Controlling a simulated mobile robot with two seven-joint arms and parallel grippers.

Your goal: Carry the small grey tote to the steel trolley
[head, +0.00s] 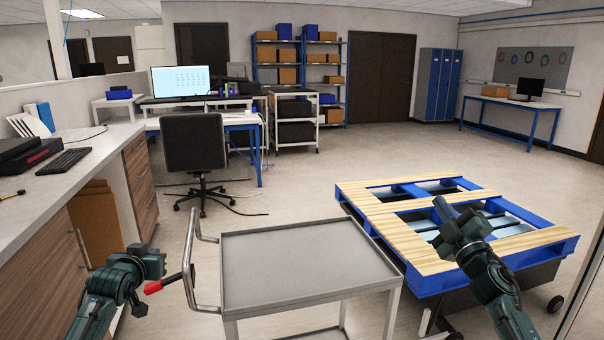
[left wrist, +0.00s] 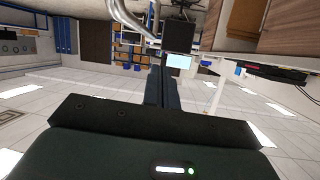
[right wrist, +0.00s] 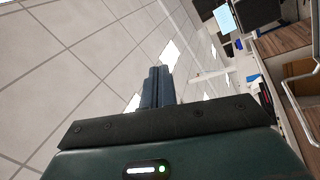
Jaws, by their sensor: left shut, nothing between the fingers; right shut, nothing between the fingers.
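The steel trolley (head: 300,265) stands right in front of me in the head view, with a bare, flat grey top and a bent tube handle (head: 190,260) at its left end. I cannot make out the small grey tote in any view. My left gripper (head: 157,262) is shut and empty, just left of the trolley handle. Its closed fingers also show in the left wrist view (left wrist: 158,86). My right gripper (head: 442,208) is shut and empty, raised in front of the pallet, right of the trolley. Its closed fingers also show in the right wrist view (right wrist: 157,86).
A blue pallet with wooden slats (head: 400,235) sits on a dark wheeled base close to the trolley's right side. A counter (head: 75,165) runs along the left. An office chair (head: 195,145) stands by a desk beyond. Open floor (head: 370,150) lies behind the pallet.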

